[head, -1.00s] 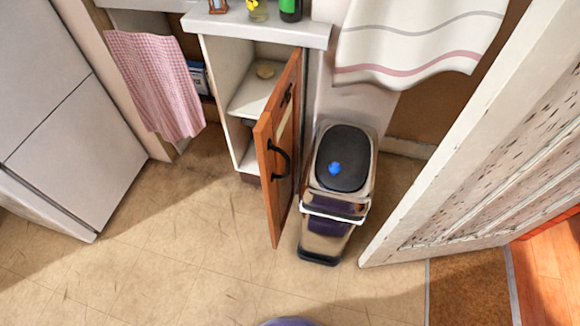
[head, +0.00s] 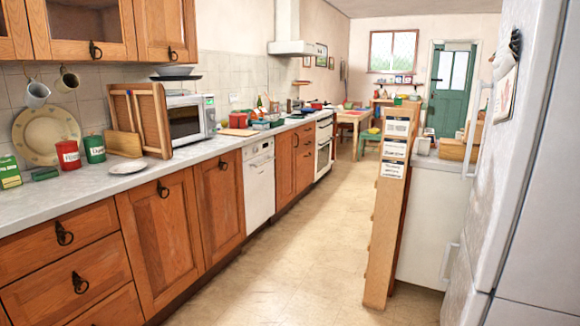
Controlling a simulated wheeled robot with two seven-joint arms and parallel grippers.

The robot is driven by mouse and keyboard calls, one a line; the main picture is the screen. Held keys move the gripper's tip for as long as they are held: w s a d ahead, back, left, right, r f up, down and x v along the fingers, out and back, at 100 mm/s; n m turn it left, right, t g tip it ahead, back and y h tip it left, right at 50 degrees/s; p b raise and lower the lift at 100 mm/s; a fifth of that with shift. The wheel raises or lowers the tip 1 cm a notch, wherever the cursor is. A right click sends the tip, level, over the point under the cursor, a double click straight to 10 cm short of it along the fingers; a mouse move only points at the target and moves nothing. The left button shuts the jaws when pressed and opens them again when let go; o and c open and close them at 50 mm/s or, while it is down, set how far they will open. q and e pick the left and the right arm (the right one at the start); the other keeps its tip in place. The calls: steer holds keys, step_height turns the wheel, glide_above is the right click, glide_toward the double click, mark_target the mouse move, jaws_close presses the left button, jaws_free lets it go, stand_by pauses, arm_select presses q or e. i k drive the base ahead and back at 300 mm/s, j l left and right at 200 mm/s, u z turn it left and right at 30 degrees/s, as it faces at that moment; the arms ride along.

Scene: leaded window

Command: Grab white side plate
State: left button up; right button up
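A small white plate (head: 128,167) lies flat on the grey worktop (head: 197,152) at the left in the head view, close to the front edge. Neither of my grippers shows in the head view.
A large patterned plate (head: 46,135) leans on the tiled wall. A wooden rack (head: 152,120) and microwave (head: 190,118) stand beyond the small plate. Wooden cupboards (head: 160,228) line the left. A fridge (head: 530,150) stands right. The floor (head: 290,255) between is clear.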

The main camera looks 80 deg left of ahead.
mark_target(129, 168)
steer(key=u, duration=3.6)
steer(key=i, duration=0.7)
steer(key=i+j+z, duration=0.1)
steer(key=i, duration=0.6)
steer(key=i+j, duration=0.15)
steer(key=i, duration=0.5)
steer(key=i+j, duration=0.1)
steer(key=i, duration=0.6)
steer(key=l+z, duration=0.05)
